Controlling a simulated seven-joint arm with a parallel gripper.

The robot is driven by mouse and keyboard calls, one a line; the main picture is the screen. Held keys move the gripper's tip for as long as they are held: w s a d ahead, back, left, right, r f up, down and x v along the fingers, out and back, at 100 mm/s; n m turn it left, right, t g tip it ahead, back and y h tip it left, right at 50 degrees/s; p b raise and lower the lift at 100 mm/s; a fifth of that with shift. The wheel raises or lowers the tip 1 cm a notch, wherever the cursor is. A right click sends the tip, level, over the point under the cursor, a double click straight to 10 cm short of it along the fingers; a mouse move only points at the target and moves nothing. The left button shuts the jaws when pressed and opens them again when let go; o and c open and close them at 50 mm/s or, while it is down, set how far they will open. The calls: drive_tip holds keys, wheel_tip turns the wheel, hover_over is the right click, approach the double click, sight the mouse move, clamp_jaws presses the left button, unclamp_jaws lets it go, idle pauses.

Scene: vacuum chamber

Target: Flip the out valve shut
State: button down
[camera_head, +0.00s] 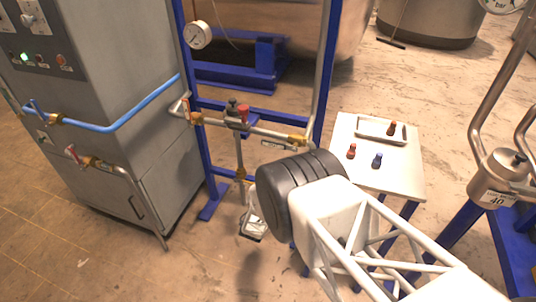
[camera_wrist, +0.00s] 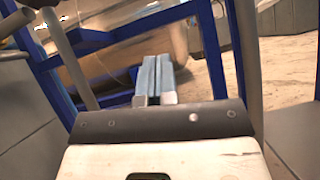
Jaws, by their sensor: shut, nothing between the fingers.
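My gripper (camera_wrist: 155,78) shows in the wrist view with its two fingers side by side, shut and empty. In the head view my arm's black ribbed wrist hides most or all of it, in front of the blue frame. Several valves show in the head view: a red-handled valve (camera_head: 74,154) low on the grey cabinet, a blue-handled valve (camera_head: 38,107) on the blue hose, and a valve with a reddish handle (camera_head: 187,110) at the left end of the frame's pipe. I cannot tell which is the out valve. My wrist is apart from all three, to their right.
The blue frame (camera_head: 318,120) carries a horizontal pipe (camera_head: 271,132) and a gauge (camera_head: 198,35). A white side table (camera_head: 400,171) at the right holds a tray (camera_head: 369,122) and small red and blue parts. Floor is open before the cabinet (camera_head: 120,60).

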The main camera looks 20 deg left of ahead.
sight(279, 145)
drive_tip(key=shift+s+a+r+n+t+y, duration=0.4)
drive_tip(key=shift+s+a+n+t+y, duration=0.1)
drive_tip(key=shift+s+n+t+y, duration=0.25)
drive_tip(key=shift+s+a+r+n+t+y, duration=0.35)
drive_tip(key=shift+s+a+n+t+y, duration=0.15)
drive_tip(key=shift+s+n, duration=0.35)
drive_tip(key=shift+w, duration=0.25)
drive_tip(key=s+r+x, duration=0.2)
drive_tip(key=x, duration=1)
drive_tip(key=shift+w+r, duration=0.25)
drive_tip(key=shift+r+m+h, duration=0.1)
drive_tip(key=shift+m+h, duration=0.2)
drive_tip(key=shift+h, duration=0.15)
